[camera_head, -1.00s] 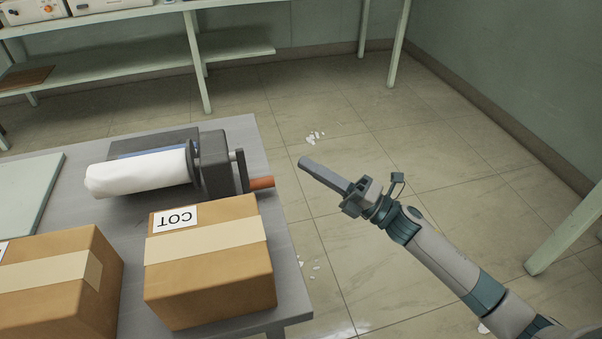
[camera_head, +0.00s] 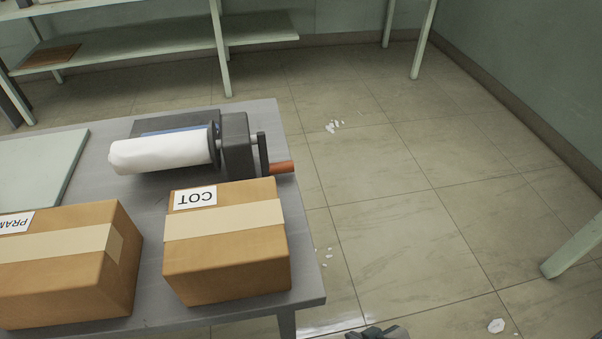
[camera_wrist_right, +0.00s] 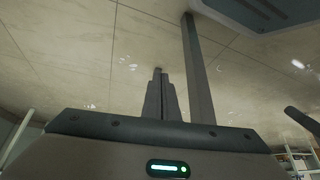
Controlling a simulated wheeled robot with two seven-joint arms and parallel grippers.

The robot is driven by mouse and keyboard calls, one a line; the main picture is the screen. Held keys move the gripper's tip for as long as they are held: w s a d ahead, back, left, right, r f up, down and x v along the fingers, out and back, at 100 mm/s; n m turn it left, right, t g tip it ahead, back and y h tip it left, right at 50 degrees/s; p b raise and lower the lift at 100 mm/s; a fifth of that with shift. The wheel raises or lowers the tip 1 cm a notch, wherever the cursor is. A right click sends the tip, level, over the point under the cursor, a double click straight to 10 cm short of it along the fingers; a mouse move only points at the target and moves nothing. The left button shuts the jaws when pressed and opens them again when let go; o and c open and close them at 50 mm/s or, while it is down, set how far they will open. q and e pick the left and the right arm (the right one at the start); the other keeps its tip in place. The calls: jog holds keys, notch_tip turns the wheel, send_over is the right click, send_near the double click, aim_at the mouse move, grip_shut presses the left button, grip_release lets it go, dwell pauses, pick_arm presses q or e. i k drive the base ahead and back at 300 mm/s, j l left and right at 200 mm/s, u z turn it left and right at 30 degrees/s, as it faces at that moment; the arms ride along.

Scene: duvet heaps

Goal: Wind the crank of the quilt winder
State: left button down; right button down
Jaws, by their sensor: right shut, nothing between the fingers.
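The quilt winder (camera_head: 236,143) sits at the far right of the grey table, with a thick white roll (camera_head: 160,151) on its left side. Its crank has a dark arm (camera_head: 263,153) and an orange-brown handle (camera_head: 281,167) that sticks out past the table's right edge. A small part of my right gripper (camera_head: 380,333) shows at the bottom edge of the head view, well below and apart from the crank. In the right wrist view its fingers (camera_wrist_right: 160,88) are together and empty. My left gripper is in neither view.
A box marked COT (camera_head: 226,252) stands just in front of the winder. A second box (camera_head: 70,265) is left of it. A pale board (camera_head: 35,170) lies at the table's left. The floor right of the table is open, with small white scraps (camera_head: 334,127).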

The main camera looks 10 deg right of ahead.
aim_at(192, 148)
jog(key=k, duration=0.65)
jog(key=u, duration=1.65)
jog(key=k+l, duration=0.2)
jog(key=l, duration=0.2)
jog(key=k+l, duration=0.2)
jog(key=l, duration=0.15)
jog(key=k+l, duration=0.15)
jog(key=l, duration=0.25)
